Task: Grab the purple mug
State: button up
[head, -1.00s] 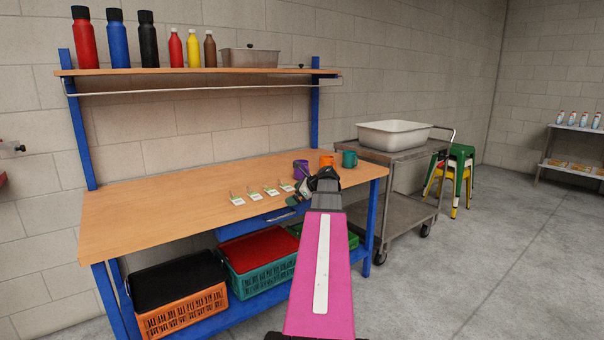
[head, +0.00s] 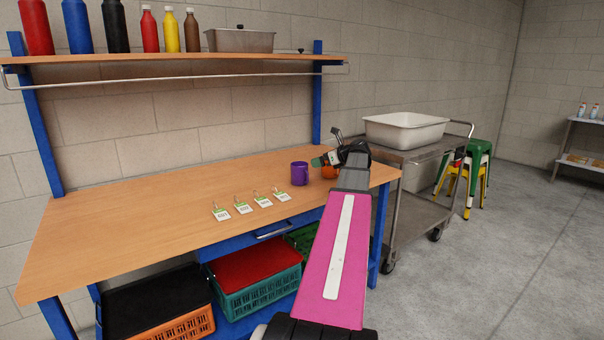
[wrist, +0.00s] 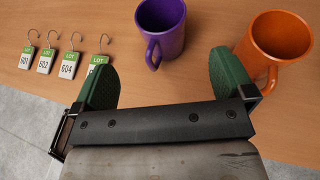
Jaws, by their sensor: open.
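The purple mug (head: 299,173) stands upright on the wooden workbench. In the wrist view the purple mug (wrist: 163,24) is ahead of my fingers, its handle pointing back toward my gripper. An orange mug (head: 329,171) stands to its right, partly hidden by my gripper in the head view; the orange mug (wrist: 277,40) is close beyond my right finger in the wrist view. My gripper (wrist: 160,82) is open, with green finger pads apart and nothing between them. In the head view my gripper (head: 326,158) is over the right part of the bench, right of the purple mug.
Several lot tags with hooks (head: 242,207) lie left of the purple mug. A steel cart (head: 415,153) with a white tub (head: 404,131) stands right of the bench. A shelf (head: 180,57) with bottles is above. The bench's left part is clear.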

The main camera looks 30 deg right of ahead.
aim_at(304, 163)
jog(key=x, duration=1.1)
jog(key=shift+r, duration=0.1)
jog(key=c, duration=1.3)
jog(key=shift+c, duration=0.2)
jog(key=shift+r, duration=0.15)
